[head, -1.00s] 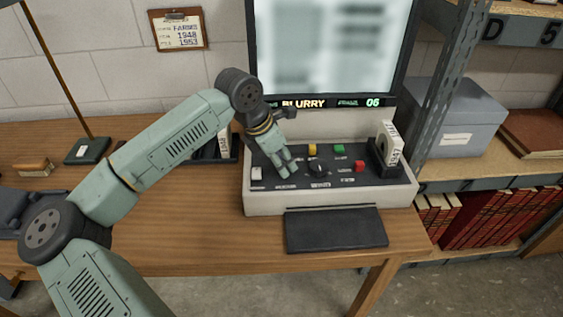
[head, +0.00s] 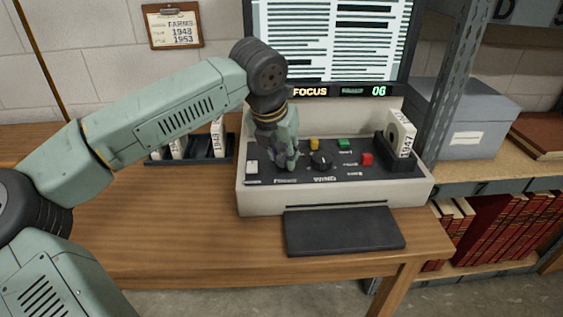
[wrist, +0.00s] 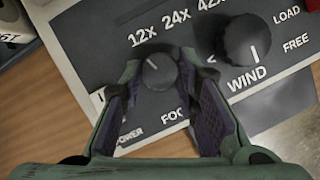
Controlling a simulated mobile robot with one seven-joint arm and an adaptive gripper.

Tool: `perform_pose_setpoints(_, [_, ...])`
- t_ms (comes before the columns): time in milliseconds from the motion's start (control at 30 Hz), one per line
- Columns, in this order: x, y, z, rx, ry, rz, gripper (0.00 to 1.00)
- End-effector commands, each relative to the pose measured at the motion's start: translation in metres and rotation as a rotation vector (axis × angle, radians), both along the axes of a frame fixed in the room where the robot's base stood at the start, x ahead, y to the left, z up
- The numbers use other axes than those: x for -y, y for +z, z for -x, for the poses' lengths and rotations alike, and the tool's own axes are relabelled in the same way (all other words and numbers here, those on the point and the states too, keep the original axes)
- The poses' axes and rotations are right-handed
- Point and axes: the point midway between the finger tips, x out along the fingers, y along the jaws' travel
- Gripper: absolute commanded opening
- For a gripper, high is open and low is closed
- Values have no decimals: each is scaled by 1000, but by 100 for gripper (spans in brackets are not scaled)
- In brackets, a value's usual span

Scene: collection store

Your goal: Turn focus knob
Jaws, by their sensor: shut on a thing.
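The focus knob (wrist: 159,71) is a small dark knob with a white pointer line, above the partly hidden FOCUS label in the wrist view. My gripper (wrist: 160,66) has a finger on each side of it and is shut on it. In the head view my gripper (head: 286,160) reaches down to the left part of the reader's control panel (head: 340,180) and hides the knob. The reader's screen (head: 330,40) shows sharp text lines, and the strip below it reads FOCUS (head: 310,92) and 06.
The larger WIND knob (wrist: 249,40) is right of the focus knob. Yellow, green and red buttons (head: 366,159) sit on the panel. A 1947 film box (head: 401,135) stands at its right end. More boxes stand in a dark rack (head: 220,145) left of the reader.

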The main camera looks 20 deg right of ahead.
Motion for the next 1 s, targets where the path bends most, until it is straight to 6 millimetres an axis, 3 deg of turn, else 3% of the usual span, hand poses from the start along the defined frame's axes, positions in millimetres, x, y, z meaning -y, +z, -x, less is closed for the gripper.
perform_pose_setpoints(567, [1,1,0,0,38,1,1])
perform_pose_setpoints(600, [1,1,0,0,38,1,30])
perform_pose_setpoints(867, [0,1,0,0,38,0,47])
perform_pose_setpoints(1000, [0,0,0,0,38,0,49])
